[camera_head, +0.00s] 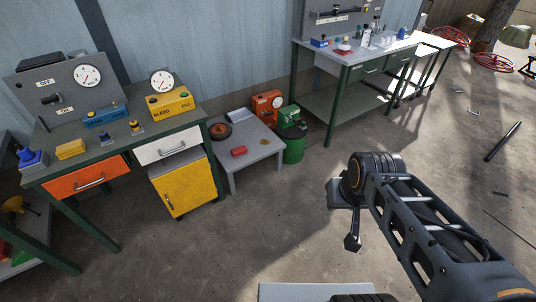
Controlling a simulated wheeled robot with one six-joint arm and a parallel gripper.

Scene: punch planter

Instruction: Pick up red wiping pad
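A small red block (238,151), which looks like the red wiping pad, lies on the low grey table (262,160) left of centre. A small red item (344,47) also shows on the far workbench; it is too small to tell what it is. My gripper (352,243) hangs below the end of my arm at centre right, over the floor. It is well to the right of the low table and apart from the red block. Its fingers are seen side-on and small, so their opening is unclear.
A workbench (110,150) with drawers and a yellow cabinet (182,187) stand left. The concrete floor in front is clear.

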